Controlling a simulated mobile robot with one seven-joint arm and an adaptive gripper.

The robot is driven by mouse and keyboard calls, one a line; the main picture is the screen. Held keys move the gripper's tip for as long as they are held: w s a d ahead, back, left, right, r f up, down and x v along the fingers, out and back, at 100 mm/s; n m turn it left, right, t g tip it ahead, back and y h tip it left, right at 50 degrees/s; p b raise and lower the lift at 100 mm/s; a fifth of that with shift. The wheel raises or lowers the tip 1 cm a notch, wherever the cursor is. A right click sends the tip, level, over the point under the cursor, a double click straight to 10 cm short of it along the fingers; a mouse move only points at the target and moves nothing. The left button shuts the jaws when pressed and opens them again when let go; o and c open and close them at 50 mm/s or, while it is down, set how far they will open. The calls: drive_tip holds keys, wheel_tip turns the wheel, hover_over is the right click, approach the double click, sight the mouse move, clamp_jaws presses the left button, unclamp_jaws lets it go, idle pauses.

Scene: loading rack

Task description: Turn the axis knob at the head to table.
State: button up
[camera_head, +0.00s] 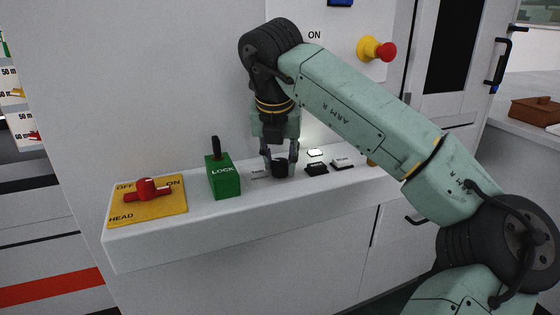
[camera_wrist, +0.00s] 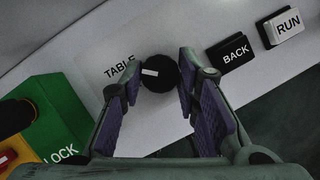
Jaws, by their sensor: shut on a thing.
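The axis knob (camera_head: 280,171) is a round black knob on the white ledge, between the green lock block and the black button. In the wrist view the knob (camera_wrist: 159,76) has a white pointer mark on its top, left of centre and aimed roughly toward the word TABLE (camera_wrist: 119,67) printed beside it. My gripper (camera_head: 279,166) points down at the ledge and is shut on the knob. Its two purple-padded fingers (camera_wrist: 161,76) stand on either side of it. No other label of the knob is readable.
A green LOCK block (camera_head: 223,178) with a black lever stands left of the knob. A yellow plate (camera_head: 150,211) with a red OFF/ON switch is farther left. A black BACK button (camera_wrist: 234,50) and white RUN button (camera_wrist: 284,26) are close on the right. An emergency button (camera_head: 386,52) is on the wall.

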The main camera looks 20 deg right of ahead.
drive_tip(key=o, duration=1.2)
drive_tip(key=v, duration=0.7)
drive_tip(key=shift+s+a+r, duration=0.1)
drive_tip(key=shift+r, duration=0.15)
